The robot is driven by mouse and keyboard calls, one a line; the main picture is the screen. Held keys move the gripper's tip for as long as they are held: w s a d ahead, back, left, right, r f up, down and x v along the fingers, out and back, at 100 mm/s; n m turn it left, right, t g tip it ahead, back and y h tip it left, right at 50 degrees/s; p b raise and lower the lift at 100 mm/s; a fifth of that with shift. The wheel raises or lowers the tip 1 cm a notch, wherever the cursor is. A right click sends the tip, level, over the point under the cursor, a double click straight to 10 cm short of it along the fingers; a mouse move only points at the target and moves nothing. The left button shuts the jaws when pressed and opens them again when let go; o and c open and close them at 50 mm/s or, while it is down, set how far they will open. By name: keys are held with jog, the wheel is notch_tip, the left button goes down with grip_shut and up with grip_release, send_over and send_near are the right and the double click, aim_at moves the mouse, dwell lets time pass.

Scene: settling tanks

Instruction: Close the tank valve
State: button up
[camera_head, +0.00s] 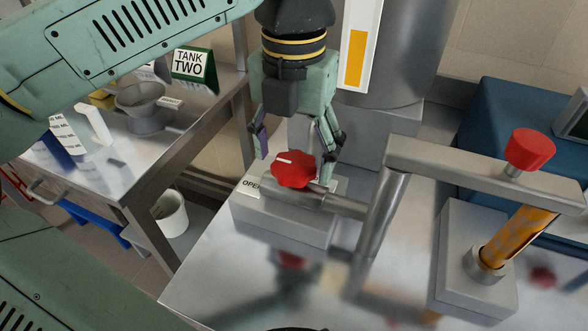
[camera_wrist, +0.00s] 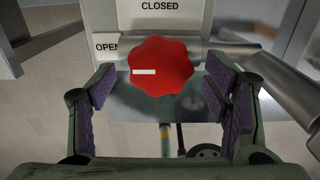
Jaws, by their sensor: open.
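The tank valve is a red lobed knob (camera_head: 293,170) on a horizontal metal pipe above a grey block (camera_head: 285,225). In the wrist view the knob (camera_wrist: 162,66) has a white mark pointing left, towards the OPEN label (camera_wrist: 106,43). The CLOSED label (camera_wrist: 160,6) is at the top of that view. My gripper (camera_head: 296,150) hangs above the knob with its fingers spread. In the wrist view the open fingers stand left and right of the knob with gaps on both sides; nothing is held.
The pipe (camera_head: 342,203) joins a metal post to the right of the knob. A metal table (camera_head: 125,165) with a TANK TWO sign (camera_head: 190,66) and a funnel stands left. A white bucket (camera_head: 172,215) is below.

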jog(key=shift+f, duration=0.4)
jog(key=c, duration=1.2)
jog(key=shift+o, duration=0.2)
